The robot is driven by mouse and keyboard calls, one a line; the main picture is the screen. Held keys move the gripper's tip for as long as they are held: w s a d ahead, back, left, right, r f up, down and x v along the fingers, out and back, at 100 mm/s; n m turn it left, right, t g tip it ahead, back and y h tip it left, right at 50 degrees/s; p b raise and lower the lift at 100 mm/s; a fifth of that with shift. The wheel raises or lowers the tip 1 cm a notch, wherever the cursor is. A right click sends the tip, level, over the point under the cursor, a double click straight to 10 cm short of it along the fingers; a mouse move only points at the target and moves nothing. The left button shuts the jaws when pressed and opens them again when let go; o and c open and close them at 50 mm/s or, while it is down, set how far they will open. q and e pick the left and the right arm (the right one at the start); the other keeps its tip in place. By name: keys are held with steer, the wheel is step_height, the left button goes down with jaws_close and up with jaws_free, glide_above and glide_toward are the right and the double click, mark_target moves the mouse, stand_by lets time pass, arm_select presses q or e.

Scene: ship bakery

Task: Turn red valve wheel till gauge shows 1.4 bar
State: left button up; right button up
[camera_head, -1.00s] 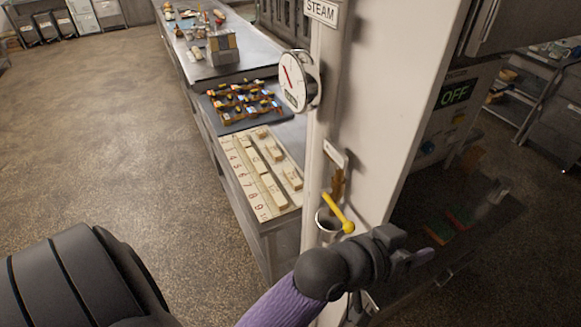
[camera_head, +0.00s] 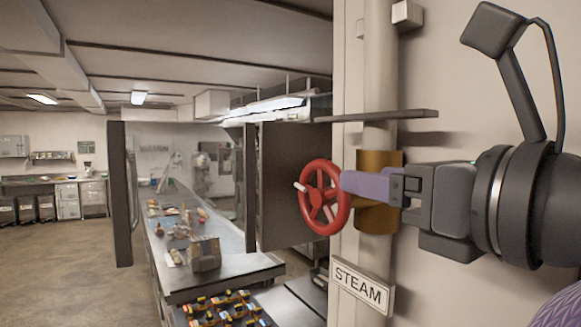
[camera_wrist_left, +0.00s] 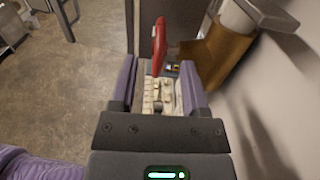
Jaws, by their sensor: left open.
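The red valve wheel (camera_head: 323,197) is in the middle of the head view, seen at an angle, with a small pale handle on its left rim. It is mounted at a brass valve body (camera_head: 378,222) on the steam pipe. My left gripper (camera_head: 345,182) reaches in from the right, its purple fingers beside the wheel's right rim. In the left wrist view the gripper (camera_wrist_left: 157,62) is open, and the wheel (camera_wrist_left: 159,45) shows edge-on between and beyond the fingertips. I cannot tell whether they touch. The gauge is out of view now. My right gripper is not in view.
A white STEAM sign (camera_head: 361,288) is below the valve. A dark shelf (camera_head: 376,116) juts out just above the wheel. A steel counter (camera_head: 222,279) with small items stands to the left. The floor (camera_head: 70,260) at far left is clear.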

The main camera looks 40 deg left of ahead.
mark_target(339, 170)
arm_select(q)
steer(key=shift+w+a+r+p, duration=0.2)
steer(key=shift+w+a+p, duration=0.05)
steer(key=shift+a+p, duration=0.25)
steer(key=shift+w+a+r+p, duration=0.2)
steer(key=shift+a+p, duration=0.2)
steer(key=shift+p, duration=0.15)
steer(key=x, duration=0.2)
steer(key=p+x, duration=0.1)
steer(key=x, duration=0.2)
steer(key=shift+w+a+f+p, duration=0.1)
steer(key=shift+a+f+p, duration=0.2)
steer(key=shift+d, duration=0.2)
steer(key=shift+a, duration=0.25)
steer(key=shift+c, duration=0.6)
jaws_close()
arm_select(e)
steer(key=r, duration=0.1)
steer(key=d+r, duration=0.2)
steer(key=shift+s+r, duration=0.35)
